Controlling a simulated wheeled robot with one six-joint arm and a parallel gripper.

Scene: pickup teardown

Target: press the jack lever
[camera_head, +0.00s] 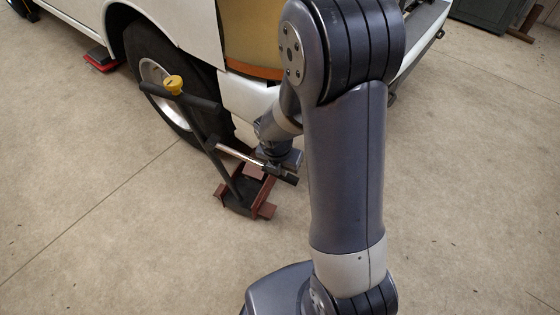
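A reddish-brown floor jack (263,203) stands on the floor near the middle of the camera_head view, beside the vehicle's wheel. A silver lever (240,156) with a dark end runs sideways to the right from the handle. My gripper (285,165) is at the lever's right end, close above the dark part. My arm's links partly cover the view there. I cannot tell whether the fingers touch the lever or how far apart they are.
A white pickup (247,97) with a dark tyre (150,60) stands behind the jack. Another red item (100,62) lies by the vehicle at the upper left. A dark cabinet (485,12) stands at the upper right. The concrete floor is clear to the left and right.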

